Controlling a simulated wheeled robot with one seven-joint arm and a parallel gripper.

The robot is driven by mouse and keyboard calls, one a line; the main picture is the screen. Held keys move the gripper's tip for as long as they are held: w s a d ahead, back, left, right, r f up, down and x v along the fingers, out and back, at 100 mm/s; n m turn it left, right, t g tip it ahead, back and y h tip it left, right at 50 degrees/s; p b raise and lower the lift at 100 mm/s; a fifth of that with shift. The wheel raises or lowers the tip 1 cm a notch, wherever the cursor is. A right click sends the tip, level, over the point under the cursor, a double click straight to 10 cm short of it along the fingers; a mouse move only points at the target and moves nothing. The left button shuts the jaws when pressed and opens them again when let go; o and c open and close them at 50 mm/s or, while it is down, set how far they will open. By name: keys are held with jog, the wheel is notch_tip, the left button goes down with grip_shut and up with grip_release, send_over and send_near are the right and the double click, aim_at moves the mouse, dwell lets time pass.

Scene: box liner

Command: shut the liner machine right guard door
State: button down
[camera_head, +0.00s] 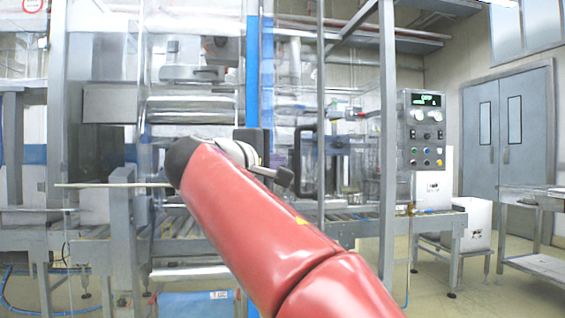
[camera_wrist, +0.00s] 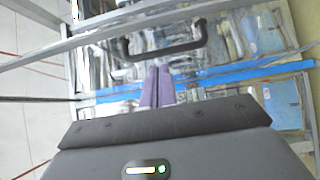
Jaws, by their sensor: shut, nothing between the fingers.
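The right guard door is a clear panel in a grey frame (camera_head: 387,120), on the right half of the machine. Its black C-shaped handle (camera_head: 299,160) stands upright in the head view. In the wrist view the handle (camera_wrist: 165,50) lies across the picture, just beyond my fingertips. My gripper (camera_wrist: 161,68) is shut and empty, its two purple fingers together and pointing at the handle. I cannot tell whether they touch it. In the head view my gripper (camera_head: 279,160) is just left of the handle, partly hidden by my red arm. How far the door stands open is unclear.
A blue post (camera_head: 253,70) stands left of the handle. A control panel (camera_head: 424,130) with buttons is right of the door frame. A roller conveyor (camera_head: 350,215) runs behind the door. A steel table (camera_head: 535,195) stands at the far right, with free floor before it.

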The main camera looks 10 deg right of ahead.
aim_at(318, 160)
jog(key=shift+w+d+p, duration=0.15)
jog(key=shift+w+d, duration=0.9)
jog(key=shift+d, duration=0.4)
jog(key=shift+w+d+p, duration=0.15)
jog(key=shift+w+d, duration=0.85)
jog(key=shift+d, duration=0.5)
jog(key=shift+w+d+p, duration=0.15)
jog(key=shift+w+d, duration=0.9)
jog(key=shift+d, duration=0.4)
jog(key=shift+d, duration=0.1)
